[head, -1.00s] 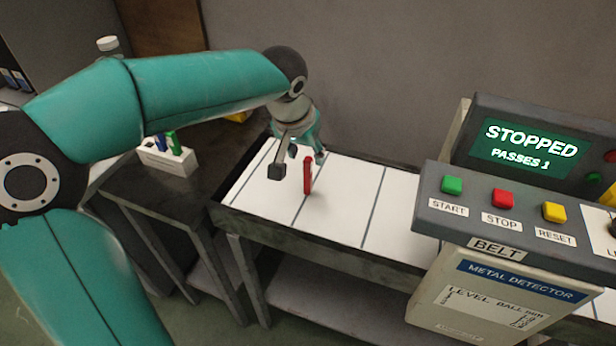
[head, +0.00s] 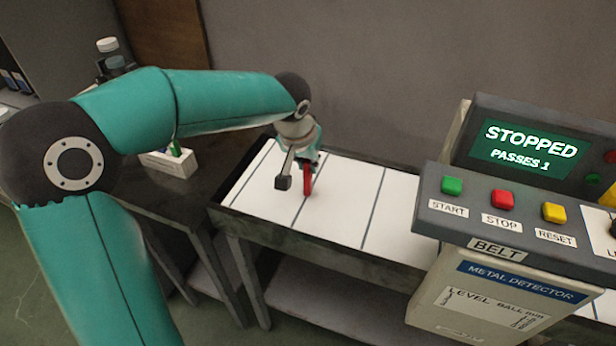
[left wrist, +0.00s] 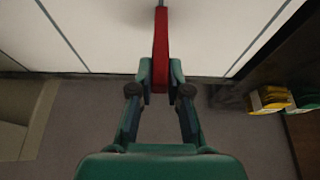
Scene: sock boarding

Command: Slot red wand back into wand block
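The red wand (head: 307,181) stands upright on the white belt (head: 340,215) in the head view. My left gripper (head: 308,168) is at its upper part. In the left wrist view the red wand (left wrist: 160,50) lies between the two fingers of my left gripper (left wrist: 161,72), and both pads appear to touch it, so the gripper looks shut on it. The white wand block (head: 180,166) stands on the dark side table at the left, with a green wand (head: 176,148) in it. My left arm hides part of the block. My right gripper is not in view.
The dark side table (head: 160,190) stands left of the belt frame. The metal detector panel (head: 515,220) with its buttons stands at the right, its screen (head: 530,145) reading STOPPED, PASSES 1. The belt around the wand is clear. Yellow-and-green items (left wrist: 268,99) show in the left wrist view.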

